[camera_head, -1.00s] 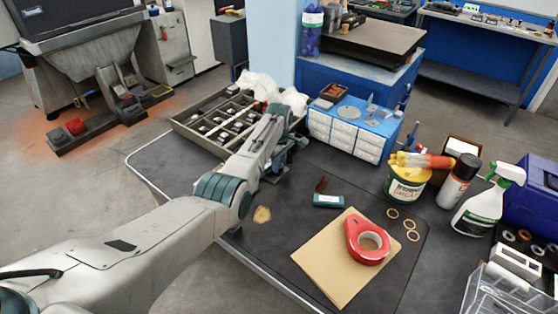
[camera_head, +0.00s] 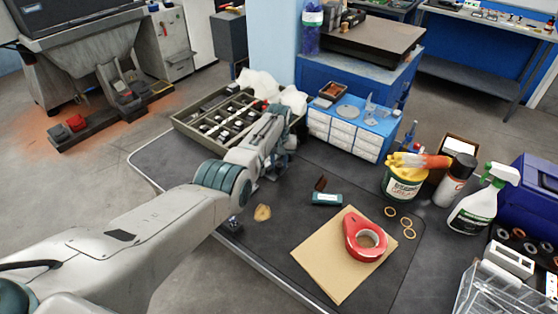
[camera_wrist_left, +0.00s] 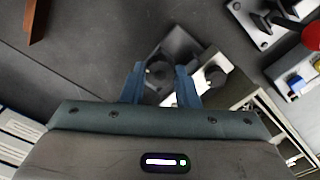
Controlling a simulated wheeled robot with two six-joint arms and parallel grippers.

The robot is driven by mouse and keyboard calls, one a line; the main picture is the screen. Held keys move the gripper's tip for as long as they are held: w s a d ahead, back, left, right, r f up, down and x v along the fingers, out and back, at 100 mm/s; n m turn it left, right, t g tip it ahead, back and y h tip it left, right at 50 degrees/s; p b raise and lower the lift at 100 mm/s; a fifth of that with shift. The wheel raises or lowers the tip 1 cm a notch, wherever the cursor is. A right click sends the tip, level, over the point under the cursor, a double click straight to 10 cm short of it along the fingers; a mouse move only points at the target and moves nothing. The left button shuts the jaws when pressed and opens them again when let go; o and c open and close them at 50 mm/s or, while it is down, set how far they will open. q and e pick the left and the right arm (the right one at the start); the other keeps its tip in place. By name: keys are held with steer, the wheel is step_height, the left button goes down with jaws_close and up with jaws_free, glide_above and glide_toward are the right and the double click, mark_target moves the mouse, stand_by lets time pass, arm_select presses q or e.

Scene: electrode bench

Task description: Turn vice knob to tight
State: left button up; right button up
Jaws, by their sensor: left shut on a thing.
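The vice (camera_wrist_left: 181,45) is a dark grey metal piece on the black bench mat. In the wrist view its round dark knob (camera_wrist_left: 158,73) sits between the two blue fingers of my left gripper (camera_wrist_left: 160,88). The fingers are shut on the knob, one at each side. In the head view my left gripper (camera_head: 275,168) reaches down beside the blue drawer unit, and my arm hides most of the vice. The knob's marking and how tight it is cannot be read. My right gripper is not in view.
A compartment tray (camera_head: 180,122) with small parts and white cloth lies behind my left arm. The blue drawer unit (camera_head: 362,127) stands close to its right.

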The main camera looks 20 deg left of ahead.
mark_target(279, 166)
arm_select(q)
steer(key=m, duration=0.4)
steer(key=shift+m, duration=0.3)
steer(key=m, duration=0.4)
steer(key=shift+p, duration=0.3)
steer(key=shift+m, duration=0.4)
steer(key=o, duration=1)
steer(key=shift+c, duration=0.2)
steer(key=shift+r, duration=0.1)
steer(key=shift+r, duration=0.3)
step_height(279, 166, up, 10)
